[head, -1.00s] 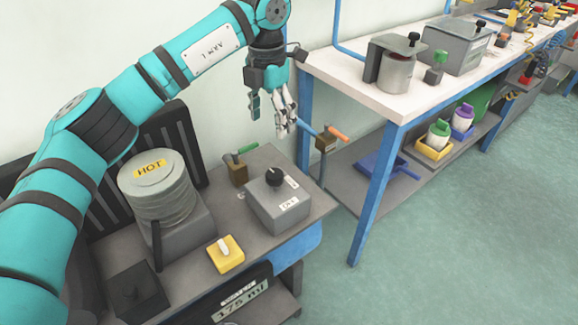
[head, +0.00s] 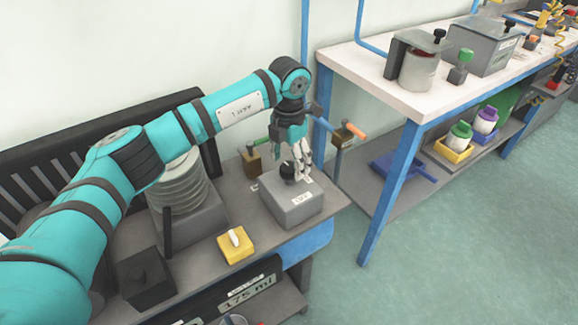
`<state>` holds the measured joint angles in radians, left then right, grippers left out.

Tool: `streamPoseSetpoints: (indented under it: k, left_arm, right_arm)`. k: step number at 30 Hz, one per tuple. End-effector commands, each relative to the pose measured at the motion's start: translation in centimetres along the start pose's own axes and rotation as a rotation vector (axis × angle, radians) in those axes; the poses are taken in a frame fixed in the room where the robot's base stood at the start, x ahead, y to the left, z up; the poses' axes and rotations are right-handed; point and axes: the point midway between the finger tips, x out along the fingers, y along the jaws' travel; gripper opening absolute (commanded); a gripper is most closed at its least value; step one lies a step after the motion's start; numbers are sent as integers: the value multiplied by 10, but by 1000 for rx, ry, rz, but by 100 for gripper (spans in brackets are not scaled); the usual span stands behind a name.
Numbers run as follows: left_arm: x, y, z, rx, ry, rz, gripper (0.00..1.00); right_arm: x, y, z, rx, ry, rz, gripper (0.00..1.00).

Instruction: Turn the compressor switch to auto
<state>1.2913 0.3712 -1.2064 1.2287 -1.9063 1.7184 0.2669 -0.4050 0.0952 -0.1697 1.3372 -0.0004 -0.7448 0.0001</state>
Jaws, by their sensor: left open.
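The compressor stands at the lower left in the head view. On its top sits a grey switch box (head: 292,207) with a black rotary knob (head: 287,171) and small white labels, too small to read. My left gripper (head: 301,172) points down at the box from above, its fingers open beside the knob, which is partly hidden. I cannot tell whether the fingers touch the knob or which position it points to. My right gripper is not in view.
A yellow box with a white toggle (head: 235,245), a black box (head: 146,278) and a ribbed cylinder (head: 182,186) share the compressor top. Valves with green and orange handles (head: 356,130) stand behind. A white workbench (head: 400,98) is at right, with open green floor before it.

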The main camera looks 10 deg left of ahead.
Motion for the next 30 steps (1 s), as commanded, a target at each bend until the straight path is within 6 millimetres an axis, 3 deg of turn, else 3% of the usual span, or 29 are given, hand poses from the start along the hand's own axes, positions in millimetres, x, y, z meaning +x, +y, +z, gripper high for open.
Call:
streamPoseSetpoints:
  k: [6, 15, 27, 30]
  left_arm:
    - [18, 0, 0, 1, -1, 0, 68]
    - [20, 0, 0, 1, -1, 0, 68]
    - [20, 0, 0, 1, -1, 0, 15]
    - [20, 0, 0, 2, -1, 0, 12]
  right_arm:
    - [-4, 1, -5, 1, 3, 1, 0]
    - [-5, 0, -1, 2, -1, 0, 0]
    - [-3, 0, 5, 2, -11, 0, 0]
    - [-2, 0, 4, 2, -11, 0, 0]
